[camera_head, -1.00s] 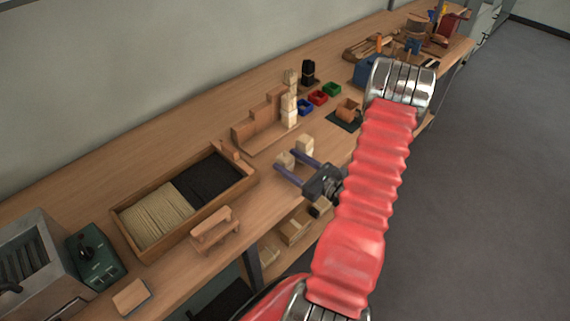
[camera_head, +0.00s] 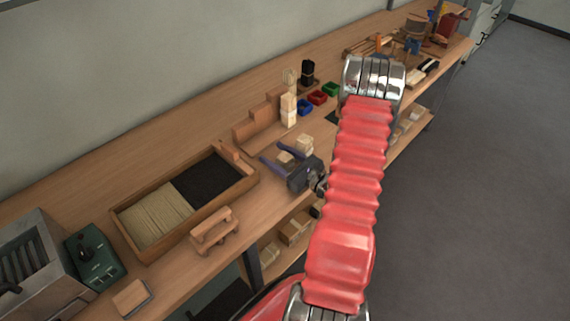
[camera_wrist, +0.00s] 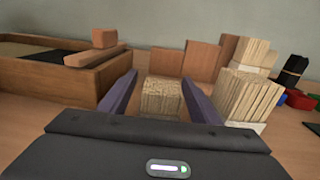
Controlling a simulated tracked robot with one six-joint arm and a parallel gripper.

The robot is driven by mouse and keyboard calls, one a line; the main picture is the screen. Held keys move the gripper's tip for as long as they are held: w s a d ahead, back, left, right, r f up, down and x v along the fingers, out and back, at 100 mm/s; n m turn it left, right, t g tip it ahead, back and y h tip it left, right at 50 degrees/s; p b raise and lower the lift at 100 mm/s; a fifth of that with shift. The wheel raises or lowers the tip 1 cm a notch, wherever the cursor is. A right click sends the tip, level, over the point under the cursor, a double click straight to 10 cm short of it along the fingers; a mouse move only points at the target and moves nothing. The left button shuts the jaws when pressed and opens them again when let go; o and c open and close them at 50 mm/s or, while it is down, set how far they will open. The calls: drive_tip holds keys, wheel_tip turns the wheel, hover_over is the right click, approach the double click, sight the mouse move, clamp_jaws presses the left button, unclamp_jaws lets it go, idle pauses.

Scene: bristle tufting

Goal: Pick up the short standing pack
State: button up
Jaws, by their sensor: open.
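A short pale bristle pack (camera_wrist: 162,97) stands upright on the bench, centred between my fingers in the wrist view. It also shows in the head view (camera_head: 284,157). My gripper (camera_wrist: 159,79) is open, with one dark finger on each side of the pack and a gap visible on both sides. In the head view my gripper (camera_head: 272,152) reaches over the bench's front part. The pack's lower part is hidden by the gripper body. A taller-looking pack (camera_wrist: 245,97) stands just right of my right finger, and also shows in the head view (camera_head: 305,143).
A stepped wooden block (camera_head: 262,120) stands behind, with a tall pale pack (camera_head: 288,110) at its right end. A wooden tray (camera_head: 140,247) with bristles lies left. Small coloured bins (camera_head: 317,98) and black bundles (camera_head: 307,72) stand farther right.

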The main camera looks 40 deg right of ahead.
drive_tip(key=shift+w, duration=0.1)
idle(0.5)
drive_tip(key=c, duration=1.2)
drive_tip(key=shift+o, duration=0.2)
drive_tip(key=shift+r, duration=0.2)
wheel_tip(320, 180, up, 10)
drive_tip(key=shift+f, duration=0.15)
idle(0.7)
